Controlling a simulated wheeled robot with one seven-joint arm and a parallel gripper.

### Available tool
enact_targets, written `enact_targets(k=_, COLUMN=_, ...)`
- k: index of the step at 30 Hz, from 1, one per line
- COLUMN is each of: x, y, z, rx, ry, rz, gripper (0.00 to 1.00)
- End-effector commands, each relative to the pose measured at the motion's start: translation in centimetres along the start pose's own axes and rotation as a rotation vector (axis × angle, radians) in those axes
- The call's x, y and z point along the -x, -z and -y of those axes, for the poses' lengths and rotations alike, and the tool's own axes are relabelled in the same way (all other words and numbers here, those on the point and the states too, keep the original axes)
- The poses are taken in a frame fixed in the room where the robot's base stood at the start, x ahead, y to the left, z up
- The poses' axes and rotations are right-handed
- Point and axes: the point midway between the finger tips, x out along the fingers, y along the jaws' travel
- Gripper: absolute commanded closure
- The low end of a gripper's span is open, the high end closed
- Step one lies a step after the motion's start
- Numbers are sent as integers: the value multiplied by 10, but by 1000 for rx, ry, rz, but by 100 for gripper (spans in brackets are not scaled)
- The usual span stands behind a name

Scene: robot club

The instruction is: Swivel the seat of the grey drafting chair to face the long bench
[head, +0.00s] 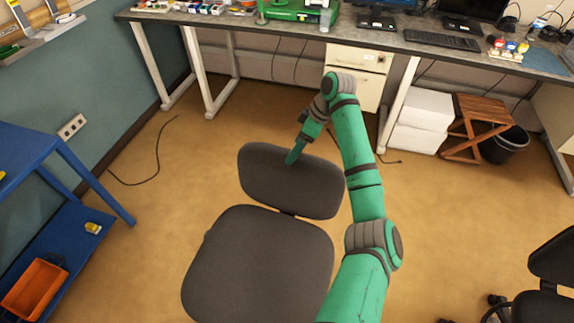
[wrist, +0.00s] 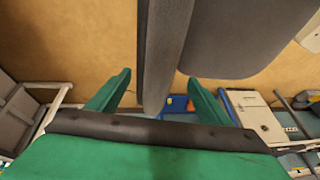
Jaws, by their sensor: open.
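The grey drafting chair stands in front of me, with its seat (head: 260,265) toward me and its backrest (head: 300,190) on the far side. The backrest lies between the seat and the long bench (head: 395,40), so the chair's back is toward the bench. My gripper (head: 292,157) is at the upper edge of the backrest. In the wrist view my gripper (wrist: 158,78) is open, with the edge of the backrest (wrist: 165,50) between its two green fingers. I cannot tell whether either finger touches it. The chair's base is hidden under the seat.
A blue shelf unit (head: 95,180) with an orange bin (head: 35,288) stands at left. A wooden stool (head: 475,130), a black bin (head: 503,145) and white boxes (head: 422,120) are under the bench. Another dark chair (head: 545,300) is at lower right. A cable (head: 155,165) lies on the floor.

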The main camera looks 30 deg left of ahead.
Motion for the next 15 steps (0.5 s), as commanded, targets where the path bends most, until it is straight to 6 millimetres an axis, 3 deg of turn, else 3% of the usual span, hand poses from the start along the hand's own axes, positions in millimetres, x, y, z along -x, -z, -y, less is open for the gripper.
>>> enact_targets(k=5, x=-20, y=-2, z=0, rx=-4, ry=3, rz=1, gripper=27)
enact_targets(k=15, x=-79, y=-2, z=0, rx=-4, ry=2, rz=1, gripper=27)
